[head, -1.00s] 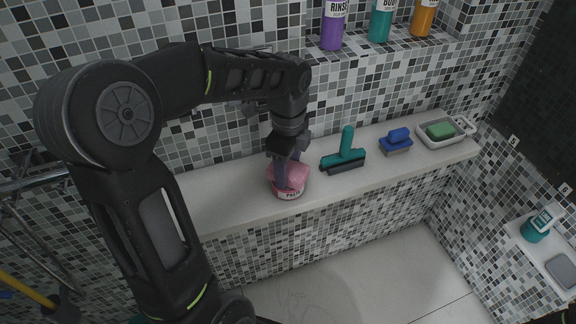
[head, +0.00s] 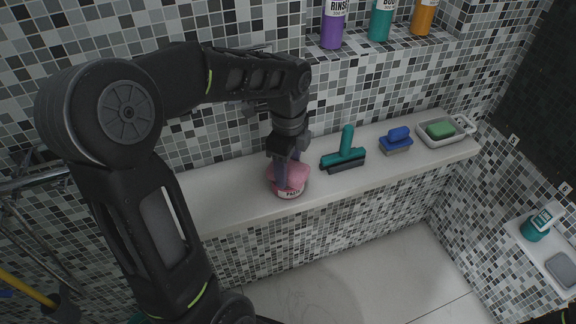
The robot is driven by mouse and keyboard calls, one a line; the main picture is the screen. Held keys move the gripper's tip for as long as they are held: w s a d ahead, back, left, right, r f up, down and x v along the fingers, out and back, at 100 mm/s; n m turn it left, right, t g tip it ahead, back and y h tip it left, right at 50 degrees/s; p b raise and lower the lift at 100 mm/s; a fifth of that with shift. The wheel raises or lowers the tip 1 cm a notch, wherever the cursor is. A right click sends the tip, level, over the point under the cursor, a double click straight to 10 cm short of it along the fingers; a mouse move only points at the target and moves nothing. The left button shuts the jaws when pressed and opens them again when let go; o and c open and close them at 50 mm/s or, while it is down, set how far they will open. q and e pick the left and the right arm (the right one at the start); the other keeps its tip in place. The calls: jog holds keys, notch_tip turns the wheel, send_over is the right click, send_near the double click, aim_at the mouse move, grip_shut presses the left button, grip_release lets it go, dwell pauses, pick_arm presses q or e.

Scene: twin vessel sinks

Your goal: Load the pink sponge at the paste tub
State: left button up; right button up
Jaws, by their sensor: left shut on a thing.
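The paste tub (head: 291,194) is a small white tub with a "PASTE" label, standing on the white ledge. The pink sponge (head: 296,176) sits at the tub's top and covers its opening. My left gripper (head: 288,178) points down from above and is shut on the pink sponge, with its fingers over the tub. How deep the sponge sits in the tub is hidden by the fingers and the sponge itself. My right gripper is not in view.
Bottles, including a purple one (head: 333,27), stand on the shelf above. The ledge left of the tub is clear.

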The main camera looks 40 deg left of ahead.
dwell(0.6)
pick_arm(q)
notch_tip(320, 180, up, 7)
jog(key=p, duration=0.6)
dwell(0.8)
